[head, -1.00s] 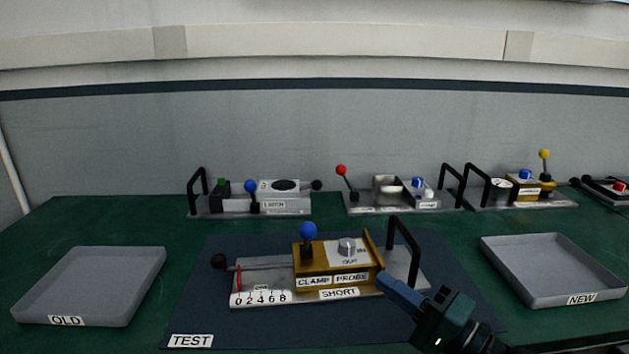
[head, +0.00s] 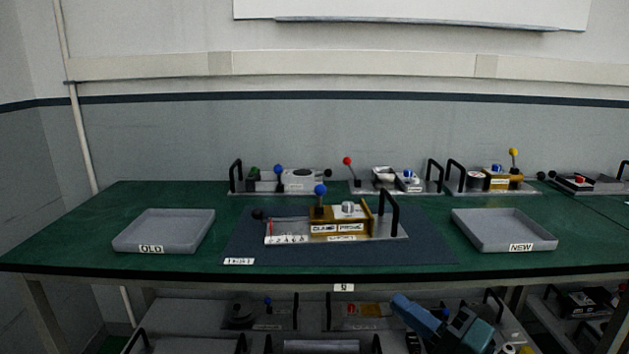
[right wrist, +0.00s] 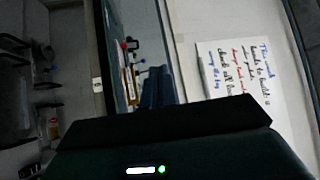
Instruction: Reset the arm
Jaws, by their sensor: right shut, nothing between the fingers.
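My right gripper (head: 402,303) is in the head view at the lower right, in front of the table's front edge and apart from everything on the table. Its blue fingers are shut and empty. In the right wrist view the blue fingers (right wrist: 158,88) also show, seen over the dark gripper body. The clamp probe device (head: 338,219), with a yellow block, blue-knobbed lever, grey dial and black handle, stands on the dark TEST mat (head: 400,252) in mid-table. My left gripper is in neither view.
A grey OLD tray (head: 165,230) stands left and a grey NEW tray (head: 503,229) right; both look empty. Several lever devices line the table's back. A lower shelf below the table (head: 75,226) holds more devices. A wall sign (right wrist: 240,80) shows in the wrist view.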

